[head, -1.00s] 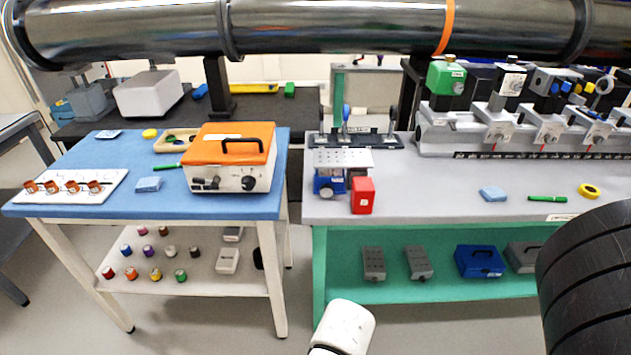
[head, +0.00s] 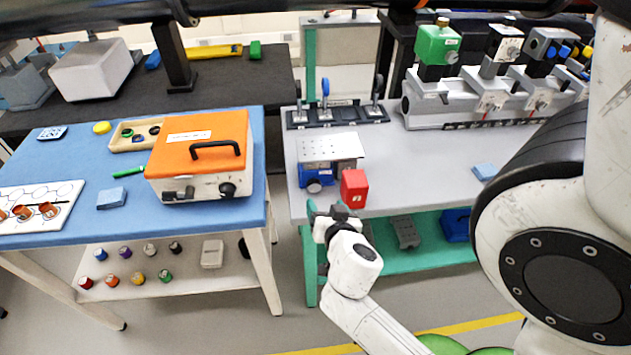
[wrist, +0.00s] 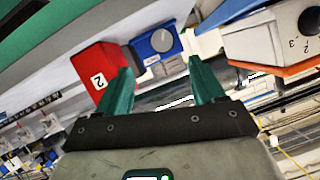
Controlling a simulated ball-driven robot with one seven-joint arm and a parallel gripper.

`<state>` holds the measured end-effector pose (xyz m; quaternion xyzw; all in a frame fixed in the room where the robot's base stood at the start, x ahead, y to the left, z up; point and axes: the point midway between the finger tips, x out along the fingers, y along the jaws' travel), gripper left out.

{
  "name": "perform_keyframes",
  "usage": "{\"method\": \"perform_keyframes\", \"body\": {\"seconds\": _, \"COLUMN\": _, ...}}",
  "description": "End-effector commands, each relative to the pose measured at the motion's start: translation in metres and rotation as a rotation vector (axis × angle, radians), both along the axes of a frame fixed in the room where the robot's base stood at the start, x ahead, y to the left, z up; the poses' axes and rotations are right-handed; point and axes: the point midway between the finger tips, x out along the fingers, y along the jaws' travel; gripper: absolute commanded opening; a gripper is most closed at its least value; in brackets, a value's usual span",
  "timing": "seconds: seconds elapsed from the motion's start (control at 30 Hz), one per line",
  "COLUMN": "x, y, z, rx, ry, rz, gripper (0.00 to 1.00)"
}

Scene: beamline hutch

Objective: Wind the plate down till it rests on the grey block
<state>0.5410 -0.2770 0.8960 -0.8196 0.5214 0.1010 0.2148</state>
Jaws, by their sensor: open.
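The perforated metal plate (head: 330,147) sits raised and level on a small blue jack (head: 305,178) near the left front of the grey bench. The jack's round grey knob (head: 314,187) faces me; it also shows in the wrist view (wrist: 162,40). My gripper (head: 328,209) is open and empty, in front of the bench edge and below the jack. In the wrist view, the green fingers (wrist: 160,75) are spread, with the knob beyond and between them.
A red block (head: 354,189) marked 2 stands close to the right of the jack, near the bench edge. An orange-topped box (head: 200,140) is on the blue table (head: 125,217) to the left. A gap separates the two tables. Optics stand (head: 335,116) behind the plate.

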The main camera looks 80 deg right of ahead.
Motion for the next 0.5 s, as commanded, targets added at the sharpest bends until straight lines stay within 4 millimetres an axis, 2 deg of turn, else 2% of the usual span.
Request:
{"method": "perform_keyframes", "body": {"seconds": 0.17, "x": 0.005, "y": -0.007, "z": 0.002, "rx": -0.01, "ry": -0.033, "rz": 0.001, "gripper": 0.68}}
{"method": "perform_keyframes", "body": {"seconds": 0.27, "x": 0.011, "y": -0.017, "z": -0.002, "rx": -0.01, "ry": -0.034, "rz": 0.003, "gripper": 0.68}}
{"method": "perform_keyframes", "body": {"seconds": 0.5, "x": 0.031, "y": -0.053, "z": -0.018, "rx": -0.009, "ry": -0.034, "rz": 0.001, "gripper": 0.68}}
